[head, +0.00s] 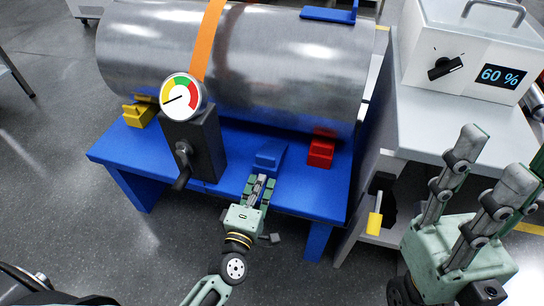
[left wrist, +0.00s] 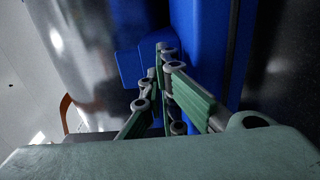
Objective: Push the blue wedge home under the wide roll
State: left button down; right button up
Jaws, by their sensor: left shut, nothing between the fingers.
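The blue wedge (head: 270,157) sits on the blue bench (head: 310,200) at the front side of the wide metal roll (head: 270,65). I cannot tell whether the wedge touches the roll. My left gripper (head: 262,180) is shut and empty, with its fingertips right at the wedge's near end; contact is not clear. In the left wrist view the wedge (left wrist: 130,62) shows just beyond the closed left fingertips (left wrist: 166,52), beside the shiny roll (left wrist: 95,60). My right gripper (head: 494,158) is open and empty at the right, away from the roll.
A red wedge (head: 321,152) and a yellow wedge (head: 138,114) sit along the roll's front. A dark post with a dial gauge (head: 181,97) stands left of my left gripper. At right, a grey cart (head: 425,130) carries a box reading 60 % (head: 475,60).

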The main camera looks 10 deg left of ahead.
pick_arm(q)
jog(key=shift+w, duration=1.7)
jog(key=shift+s, duration=0.1)
jog(key=shift+s+p, duration=0.4)
jog(key=shift+s, duration=1.55)
jog(key=shift+s, duration=0.3)
jog(key=s, duration=1.1)
jog(key=shift+s+a, duration=0.25)
